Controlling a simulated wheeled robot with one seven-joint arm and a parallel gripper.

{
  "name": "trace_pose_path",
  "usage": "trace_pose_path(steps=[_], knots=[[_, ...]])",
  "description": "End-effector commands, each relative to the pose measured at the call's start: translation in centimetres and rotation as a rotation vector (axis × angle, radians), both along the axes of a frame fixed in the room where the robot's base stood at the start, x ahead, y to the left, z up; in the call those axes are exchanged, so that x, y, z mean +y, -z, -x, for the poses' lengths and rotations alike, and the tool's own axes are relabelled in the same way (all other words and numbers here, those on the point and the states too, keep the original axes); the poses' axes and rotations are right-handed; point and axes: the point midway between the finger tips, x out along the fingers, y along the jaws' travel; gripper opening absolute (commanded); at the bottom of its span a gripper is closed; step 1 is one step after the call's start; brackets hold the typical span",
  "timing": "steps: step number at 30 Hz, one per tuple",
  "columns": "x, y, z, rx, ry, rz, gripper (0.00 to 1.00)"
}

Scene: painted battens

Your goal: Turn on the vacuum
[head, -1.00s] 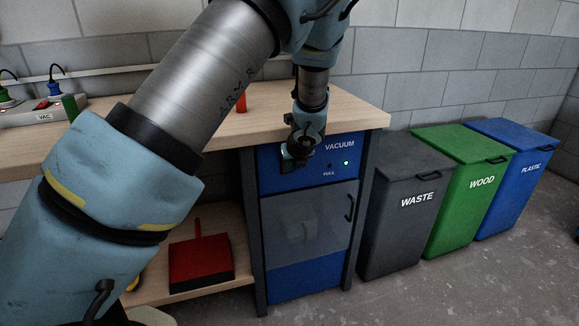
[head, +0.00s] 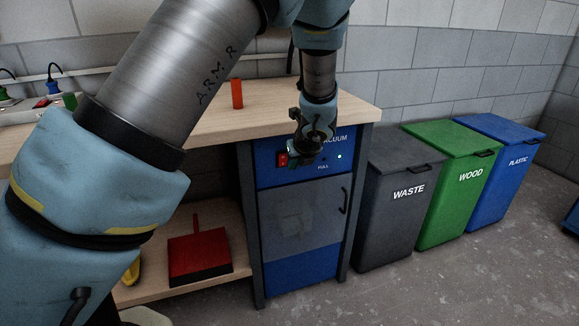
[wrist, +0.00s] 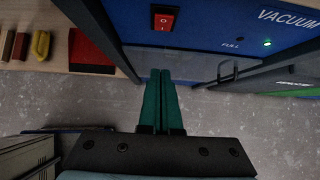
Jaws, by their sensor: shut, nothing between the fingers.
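The vacuum is a blue cabinet (head: 305,277) under the workbench, with a grey see-through door. Its top panel carries a red rocker switch (head: 282,159), which also shows in the wrist view (wrist: 163,20) with white marks. I cannot tell which side of the rocker is pressed. A green light (head: 339,156) glows at the panel's right; the wrist view shows it too (wrist: 267,43). My gripper (head: 296,160) is in front of the panel, just right of the switch, partly covering the lettering. In the wrist view, its green fingers (wrist: 161,72) are shut, empty and apart from the switch.
The wooden bench top (head: 290,113) overhangs the panel, with an orange cylinder (head: 237,94) on it. A red dustpan (head: 199,252) lies on the shelf at left. Waste (head: 390,225), wood (head: 452,210) and plastic (head: 506,180) bins stand at right. The floor in front is clear.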

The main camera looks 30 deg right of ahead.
Motion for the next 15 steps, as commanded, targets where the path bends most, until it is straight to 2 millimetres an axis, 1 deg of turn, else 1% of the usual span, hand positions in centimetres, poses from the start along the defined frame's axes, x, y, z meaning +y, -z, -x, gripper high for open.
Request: trace_pose_path(steps=[1, 3, 7, 10, 15], knots=[[0.0, -0.6, 0.8, 0.0, 0.002, 0.003, 0.0], [0.1, -1.4, 1.7, 0.0, 0.002, 0.002, 0.0], [0.3, -2.5, 3.2, 0.001, 0.001, 0.001, 0.0], [0.4, -3.1, 3.8, 0.0, 0.0, 0.001, 0.0], [0.5, -3.3, 4.2, 0.001, 0.0, -0.002, 0.0]])
